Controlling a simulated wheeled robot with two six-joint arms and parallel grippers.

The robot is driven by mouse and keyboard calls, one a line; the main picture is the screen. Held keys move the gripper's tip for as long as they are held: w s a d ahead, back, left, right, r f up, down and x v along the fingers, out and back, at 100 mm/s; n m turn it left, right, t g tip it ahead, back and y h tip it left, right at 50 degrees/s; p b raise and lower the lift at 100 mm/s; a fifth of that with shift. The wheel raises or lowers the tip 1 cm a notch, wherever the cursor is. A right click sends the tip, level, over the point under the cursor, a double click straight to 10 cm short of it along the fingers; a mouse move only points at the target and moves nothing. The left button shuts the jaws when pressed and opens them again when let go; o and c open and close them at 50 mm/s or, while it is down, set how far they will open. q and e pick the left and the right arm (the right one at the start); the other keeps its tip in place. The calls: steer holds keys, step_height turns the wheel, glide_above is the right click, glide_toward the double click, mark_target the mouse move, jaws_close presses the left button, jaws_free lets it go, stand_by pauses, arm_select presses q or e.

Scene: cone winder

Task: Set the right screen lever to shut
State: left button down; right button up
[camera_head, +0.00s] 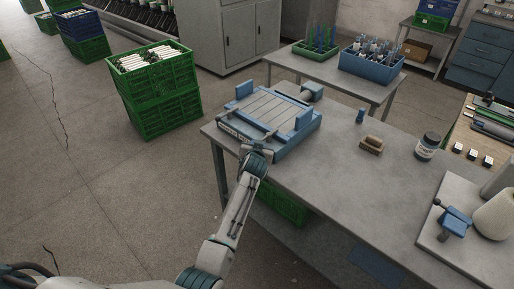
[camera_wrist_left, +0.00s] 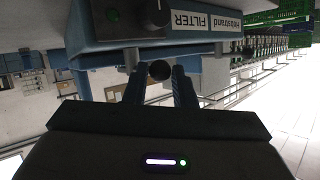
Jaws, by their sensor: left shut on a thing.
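A blue and grey machine (camera_head: 275,108) with a slatted top stands at the left end of the long grey table. Its front panel, with a label reading FILTER (camera_wrist_left: 191,20), shows upside down in the left wrist view. My left gripper (camera_head: 262,147) is at the machine's front edge in the head view. In the left wrist view, its two blue fingers (camera_wrist_left: 160,74) are shut on a dark round knob (camera_wrist_left: 159,70) below the panel. I take this for a lever's end; the lever's position is mostly hidden, so its setting cannot be told. My right gripper is not in view.
The grey table (camera_head: 335,165) bears a brown block (camera_head: 371,145), a small blue piece (camera_head: 360,116) and a dark jar (camera_head: 427,146) right of the machine. Stacked green crates (camera_head: 160,95) stand on the floor to the left. Floor before the table's left end is clear.

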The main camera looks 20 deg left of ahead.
arm_select(q)
steer(key=shift+r, duration=0.15)
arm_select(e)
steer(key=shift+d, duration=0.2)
arm_select(q)
steer(key=c, duration=1.3)
jaws_free()
steer(key=shift+o, duration=0.5)
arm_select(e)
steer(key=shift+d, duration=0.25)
arm_select(q)
steer(key=b+v, duration=0.1)
steer(key=v, duration=0.9)
steer(key=shift+s+d+b, duration=0.2)
steer(key=shift+s+b, duration=0.15)
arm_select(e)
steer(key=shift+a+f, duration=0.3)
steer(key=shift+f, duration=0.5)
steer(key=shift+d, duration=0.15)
